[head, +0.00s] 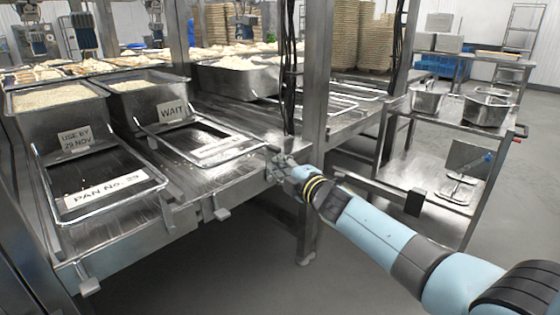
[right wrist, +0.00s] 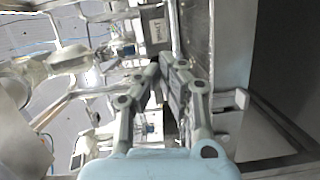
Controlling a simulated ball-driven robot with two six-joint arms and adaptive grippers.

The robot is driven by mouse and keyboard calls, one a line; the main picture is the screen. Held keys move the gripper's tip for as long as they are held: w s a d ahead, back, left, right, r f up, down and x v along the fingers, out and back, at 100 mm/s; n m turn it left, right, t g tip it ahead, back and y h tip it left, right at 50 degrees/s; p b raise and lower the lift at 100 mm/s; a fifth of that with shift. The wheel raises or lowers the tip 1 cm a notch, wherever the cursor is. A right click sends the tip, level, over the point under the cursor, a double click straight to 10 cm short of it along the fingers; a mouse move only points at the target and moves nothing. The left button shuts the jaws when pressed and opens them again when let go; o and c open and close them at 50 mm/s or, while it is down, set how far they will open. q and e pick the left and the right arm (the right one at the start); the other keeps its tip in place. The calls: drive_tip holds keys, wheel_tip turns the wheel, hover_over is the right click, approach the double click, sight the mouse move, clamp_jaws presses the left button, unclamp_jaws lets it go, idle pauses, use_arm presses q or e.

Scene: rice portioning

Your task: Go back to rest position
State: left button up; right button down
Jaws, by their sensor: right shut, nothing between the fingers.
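My right gripper (head: 274,164) is at the front edge of the steel counter, just right of the wire frame (head: 215,152) at the WAIT pan's place. My blue and grey right arm reaches to it from the lower right. In the right wrist view the two fingers of the gripper (right wrist: 168,66) are together, with nothing between them. From these views I cannot tell whether the gripper touches the counter. My left gripper does not show.
A rice pan with a "USE BY 29 NOV" card (head: 75,138) and one with a WAIT card (head: 172,111) stand at left. A steel post (head: 316,80) rises behind my gripper. A steel trolley (head: 430,195) holding pots stands at right. Open floor lies in front.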

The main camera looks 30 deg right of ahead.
drive_tip(key=shift+s, duration=0.1)
idle(0.4)
drive_tip(key=s+f+m+g+h, duration=0.2)
drive_tip(key=s+f+m+g, duration=0.45)
drive_tip(key=s+f, duration=2.25)
drive_tip(key=s+f+m+g, duration=0.3)
drive_tip(key=s+f, duration=0.2)
drive_tip(key=s, duration=0.7)
drive_tip(key=s+f+m+g, duration=0.4)
drive_tip(key=s+f, duration=0.1)
drive_tip(key=s, duration=0.7)
drive_tip(key=s+f+m+g, duration=0.3)
drive_tip(key=s+f+m, duration=0.1)
drive_tip(key=s, duration=0.9)
drive_tip(key=shift+d+f+h, duration=0.25)
drive_tip(key=shift+f+h, duration=0.05)
drive_tip(key=shift+f, duration=0.55)
drive_tip(key=shift+g, duration=0.25)
